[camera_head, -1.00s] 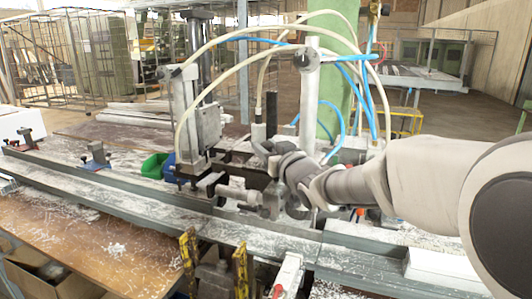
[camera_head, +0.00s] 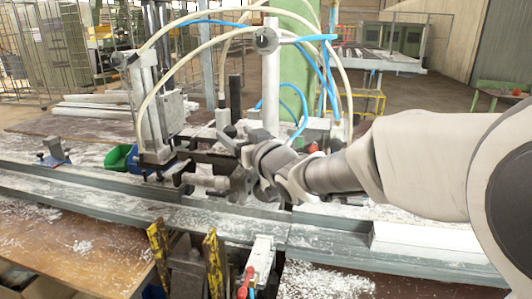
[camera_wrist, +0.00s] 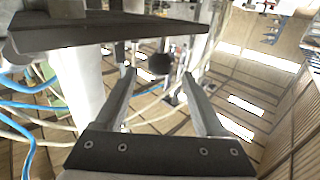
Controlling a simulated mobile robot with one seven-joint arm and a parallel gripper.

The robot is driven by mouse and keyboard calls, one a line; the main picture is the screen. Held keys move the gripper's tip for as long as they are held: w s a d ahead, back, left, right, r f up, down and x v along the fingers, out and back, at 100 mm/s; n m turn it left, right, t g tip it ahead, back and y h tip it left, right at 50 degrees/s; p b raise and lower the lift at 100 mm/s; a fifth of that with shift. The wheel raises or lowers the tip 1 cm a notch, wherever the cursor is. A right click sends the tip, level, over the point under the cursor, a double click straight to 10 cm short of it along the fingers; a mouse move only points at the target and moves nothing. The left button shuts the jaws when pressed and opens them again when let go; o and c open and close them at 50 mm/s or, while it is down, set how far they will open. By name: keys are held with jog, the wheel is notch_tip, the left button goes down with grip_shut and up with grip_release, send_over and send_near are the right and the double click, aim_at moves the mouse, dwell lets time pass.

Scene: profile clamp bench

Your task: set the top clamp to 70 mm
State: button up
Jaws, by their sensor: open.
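The clamp station (camera_head: 148,115) stands on the long bench, with upright cylinders, hoses and a dark horizontal frame. I cannot tell which part is the top clamp, and I see no readable scale. My gripper (camera_head: 232,137) is in front of the station's middle, left of the white post (camera_head: 271,90), and partly hidden behind my own wrist. In the wrist view my gripper (camera_wrist: 158,78) is open with both fingers apart. A dark round knob (camera_wrist: 160,64) shows between and beyond the fingertips; no contact is visible. A dark flat bar (camera_wrist: 95,32) crosses the upper left.
The grey bench rail (camera_head: 90,197) runs across the front. Pale hoses (camera_head: 205,45) and blue hoses (camera_head: 312,60) loop above and behind my gripper. Yellow uprights (camera_head: 213,262) stand in front below.

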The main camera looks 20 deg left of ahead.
jog(key=v, duration=1.3)
jog(key=shift+d, duration=0.15)
jog(key=shift+r, duration=0.1)
jog(key=d+m+t+h+p, duration=0.1)
jog(key=d+m+h+p, duration=0.55)
jog(key=d, duration=1.45)
jog(key=s+d+f+m+g+h, duration=0.2)
jog(key=s+d, duration=0.3)
jog(key=s, duration=0.3)
jog(key=s+d+f+m+g+h+p, duration=0.1)
jog(key=s+d+g+h, duration=0.3)
jog(key=s, duration=0.5)
jog(key=shift+d+f+m+g+h, duration=0.35)
jog(key=shift+d+f+g+h, duration=0.05)
jog(key=shift+d+h, duration=0.35)
